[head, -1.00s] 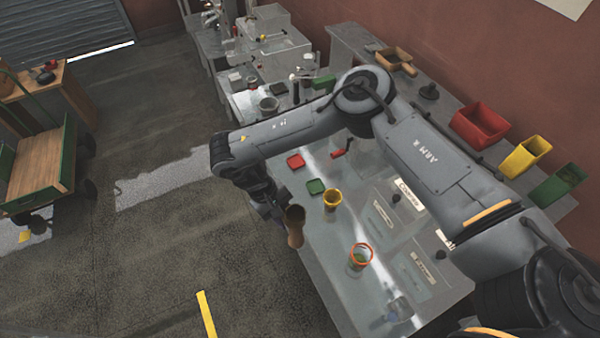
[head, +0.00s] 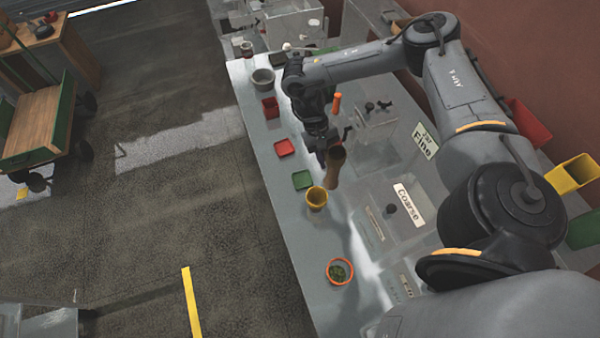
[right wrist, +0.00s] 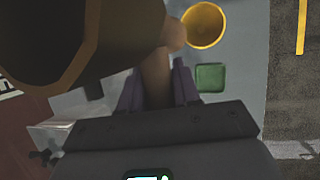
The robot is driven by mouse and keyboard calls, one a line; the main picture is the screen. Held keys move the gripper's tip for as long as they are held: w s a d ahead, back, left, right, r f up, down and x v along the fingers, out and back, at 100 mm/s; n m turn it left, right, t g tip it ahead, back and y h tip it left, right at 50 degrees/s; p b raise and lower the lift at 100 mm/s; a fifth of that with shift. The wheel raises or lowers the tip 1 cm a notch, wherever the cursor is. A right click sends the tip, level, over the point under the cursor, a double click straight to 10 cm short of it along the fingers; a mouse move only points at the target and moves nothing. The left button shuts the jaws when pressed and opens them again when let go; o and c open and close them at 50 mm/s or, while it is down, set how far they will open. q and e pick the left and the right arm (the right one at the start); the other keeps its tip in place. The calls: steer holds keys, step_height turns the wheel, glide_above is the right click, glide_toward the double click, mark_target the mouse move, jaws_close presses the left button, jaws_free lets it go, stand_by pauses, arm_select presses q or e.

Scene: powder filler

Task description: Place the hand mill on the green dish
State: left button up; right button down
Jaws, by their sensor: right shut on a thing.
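The hand mill (head: 335,167) is a brown, waisted wooden body with a dark open top. My right gripper (head: 325,152) is shut on its narrow middle and holds it roughly upright, apparently above the bench. The green dish (head: 302,180) is a small flat square on the bench, left of and below the mill in the head view. In the right wrist view, the mill's neck (right wrist: 155,80) sits between the fingers (right wrist: 156,92), and the green dish (right wrist: 210,77) lies bare to the right. My left gripper is not in view.
A yellow cup (head: 316,198) stands close beside the green dish. A red dish (head: 284,148) lies on its other side. An orange-rimmed cup (head: 340,271) stands nearer. Clear bins marked Coarse (head: 408,203) and Fine line the right.

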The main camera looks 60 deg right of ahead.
steer(key=shift+w+d+f+b, duration=0.35)
steer(key=shift+w+f+b, duration=0.55)
steer(key=shift+w+f, duration=0.95)
steer(key=shift+w+d+f+b, duration=0.4)
steer(key=shift+w+f+b, duration=0.55)
steer(key=shift+w+f, duration=0.9)
steer(key=shift+w+d+f+b, duration=0.35)
steer(key=shift+w+f+b, duration=0.55)
steer(key=shift+w+f, duration=0.95)
steer(key=shift+f, duration=0.2)
steer(key=c, duration=0.8)
jaws_free()
steer(key=shift+r, duration=0.1)
steer(key=p+v, duration=0.1)
steer(key=v, duration=1.1)
